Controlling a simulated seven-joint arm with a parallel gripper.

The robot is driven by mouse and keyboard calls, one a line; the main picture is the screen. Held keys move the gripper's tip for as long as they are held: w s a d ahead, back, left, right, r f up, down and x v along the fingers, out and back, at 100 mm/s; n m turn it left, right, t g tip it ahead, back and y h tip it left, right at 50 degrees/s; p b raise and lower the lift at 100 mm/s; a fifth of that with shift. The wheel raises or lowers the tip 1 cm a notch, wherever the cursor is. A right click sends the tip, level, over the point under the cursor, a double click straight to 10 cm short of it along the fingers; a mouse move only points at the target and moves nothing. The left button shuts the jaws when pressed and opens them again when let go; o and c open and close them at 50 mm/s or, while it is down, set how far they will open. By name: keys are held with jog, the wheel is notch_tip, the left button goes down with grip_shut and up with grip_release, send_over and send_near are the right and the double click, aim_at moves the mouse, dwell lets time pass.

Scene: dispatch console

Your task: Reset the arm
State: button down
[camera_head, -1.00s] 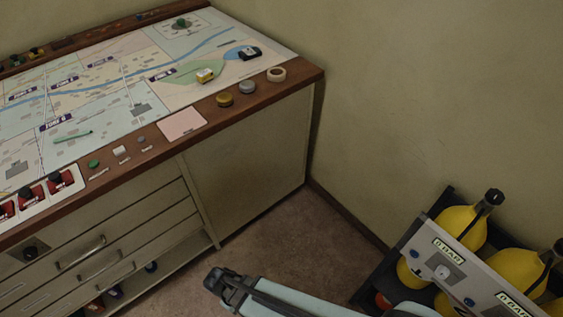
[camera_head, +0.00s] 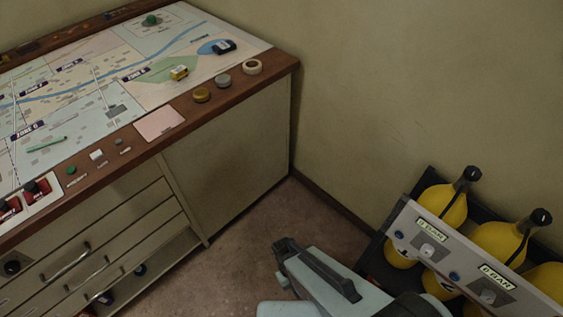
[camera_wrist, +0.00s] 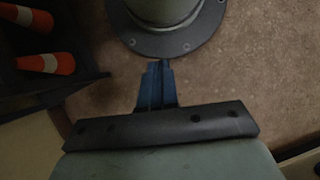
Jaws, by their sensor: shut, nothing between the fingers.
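The fingers cannot be made out there. The arm touches neither the console nor the rack in view.
The dispatch console (camera_head: 225,150) with its map top (camera_head: 80,115) stands at left. A rack (camera_head: 405,215) with several yellow cylinders (camera_head: 450,205) stands at right by the wall. Orange-and-white cones (camera_wrist: 45,64) lie in a dark shelf. Open floor (camera_head: 240,245) lies between.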

jog(key=s+d+f+m+g+y, duration=0.1)
jog(key=d+m+y, duration=0.2)
jog(key=d, duration=0.8)
jog(key=shift+s+d+m+g, duration=0.15)
jog(key=shift+d+m+g, duration=0.2)
jog(key=shift+m, duration=0.95)
